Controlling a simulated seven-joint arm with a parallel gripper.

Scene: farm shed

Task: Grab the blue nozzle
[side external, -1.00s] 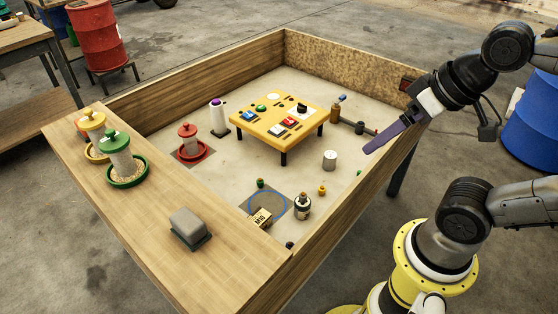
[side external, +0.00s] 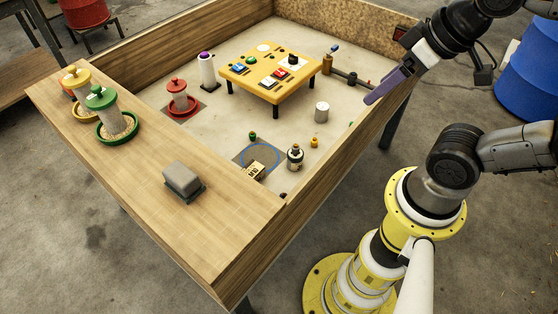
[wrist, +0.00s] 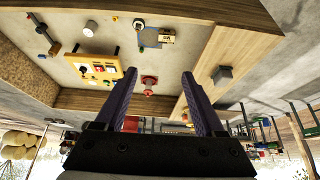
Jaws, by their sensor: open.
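In the wrist view the pipe and post (wrist: 53,49) show at the upper left. My gripper (side external: 371,99) has purple fingers and hangs over the right wall of the box, apart from the blue piece. In the wrist view my gripper (wrist: 162,78) is open, with nothing between its fingers.
A yellow table (side external: 256,84) with switches stands beside the post. A white cylinder (side external: 321,112), a dark bottle (side external: 295,158) and a red feeder (side external: 178,98) stand on the floor. The wooden box wall (side external: 330,150) rises on the near right. A grey block (side external: 182,178) lies on the ledge.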

